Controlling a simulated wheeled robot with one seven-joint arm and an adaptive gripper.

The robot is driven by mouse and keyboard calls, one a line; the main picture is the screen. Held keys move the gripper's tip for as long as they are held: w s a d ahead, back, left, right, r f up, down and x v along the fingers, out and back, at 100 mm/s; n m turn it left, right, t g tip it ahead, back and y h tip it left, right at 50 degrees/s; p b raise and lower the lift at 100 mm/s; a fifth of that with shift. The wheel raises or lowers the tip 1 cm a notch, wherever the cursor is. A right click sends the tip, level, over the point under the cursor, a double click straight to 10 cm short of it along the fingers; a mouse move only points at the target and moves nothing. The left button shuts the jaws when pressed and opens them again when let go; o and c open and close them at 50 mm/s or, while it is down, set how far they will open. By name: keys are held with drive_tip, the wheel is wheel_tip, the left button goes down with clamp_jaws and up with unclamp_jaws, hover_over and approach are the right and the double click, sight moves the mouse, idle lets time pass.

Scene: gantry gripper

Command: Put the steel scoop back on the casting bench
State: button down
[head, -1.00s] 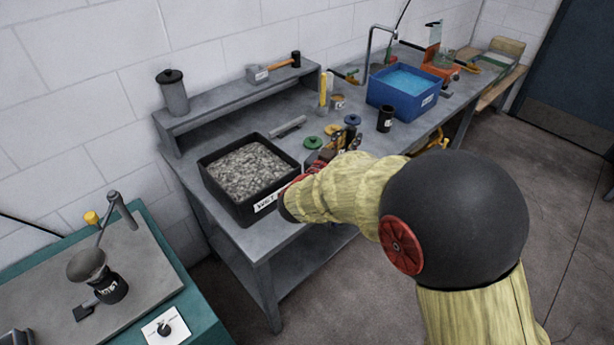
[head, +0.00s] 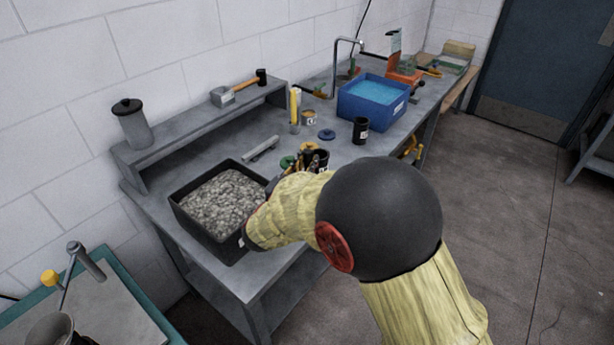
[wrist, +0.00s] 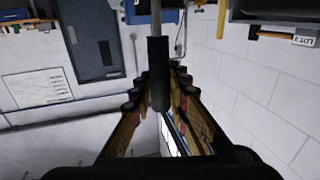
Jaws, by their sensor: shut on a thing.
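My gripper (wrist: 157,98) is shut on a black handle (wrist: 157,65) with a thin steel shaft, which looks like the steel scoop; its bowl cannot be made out. The handle lies between the yellow and black fingers in the wrist view. In the head view my arm hides most of the gripper, which is over the near edge of a grey bench (head: 195,162), right of a black tub (head: 180,208) of grey grit. A teal-edged bench (head: 120,270) shows at lower left. No label tells which is the casting bench.
A raised shelf on the grey bench holds a grey canister (head: 133,128) and a hammer (head: 240,90). A steel bar (head: 262,148), a black cup (head: 360,130) and a blue water basin (head: 375,98) stand farther along. Open floor lies to the right.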

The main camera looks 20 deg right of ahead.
drive_tip(key=shift+f+b, duration=0.6)
drive_tip(key=shift+f, duration=1.5)
drive_tip(key=c, duration=1.8)
unclamp_jaws()
drive_tip(key=shift+o, duration=0.4)
